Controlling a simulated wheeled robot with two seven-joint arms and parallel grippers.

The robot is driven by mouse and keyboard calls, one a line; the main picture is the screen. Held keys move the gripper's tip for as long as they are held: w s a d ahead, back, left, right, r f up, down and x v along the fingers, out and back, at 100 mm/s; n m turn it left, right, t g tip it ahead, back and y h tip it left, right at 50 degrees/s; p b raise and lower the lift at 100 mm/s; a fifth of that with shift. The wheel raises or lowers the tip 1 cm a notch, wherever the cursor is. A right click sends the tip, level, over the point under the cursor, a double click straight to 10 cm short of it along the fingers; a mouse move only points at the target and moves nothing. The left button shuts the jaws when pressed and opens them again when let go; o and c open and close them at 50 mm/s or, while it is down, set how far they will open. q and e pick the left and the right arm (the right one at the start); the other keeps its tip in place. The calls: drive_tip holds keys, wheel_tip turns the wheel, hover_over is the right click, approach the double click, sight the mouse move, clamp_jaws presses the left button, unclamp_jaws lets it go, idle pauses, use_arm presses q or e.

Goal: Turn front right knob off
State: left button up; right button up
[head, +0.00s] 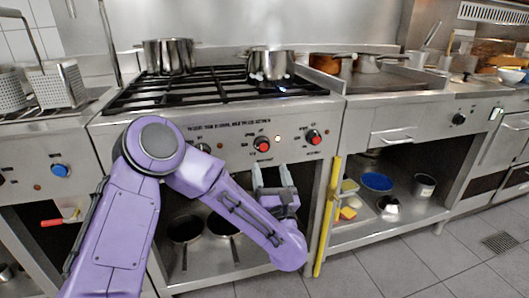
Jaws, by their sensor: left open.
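The stove (225,112) has a row of red and black knobs on its front panel. The rightmost red knob (314,137) sits near the panel's right end, and a second red knob (262,144) is to its left. A third knob (203,148) is partly hidden behind my left arm. My left gripper (273,176) is open and empty, its fingers pointing up below the second red knob, lower and left of the rightmost one. My right gripper is out of view.
A steel pot (271,63) stands at the right of the burners, with a bluish glow below it. Another pot (169,56) stands at the left. A yellow upright bar (327,216) is right of the gripper. Pans (185,229) lie on the shelf below.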

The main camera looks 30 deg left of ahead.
sight(264, 148)
use_arm(q)
drive_tip(key=p+x, duration=0.1)
drive_tip(key=x, duration=0.7)
drive_tip(key=shift+a, duration=0.2)
drive_tip(key=c, duration=1.1)
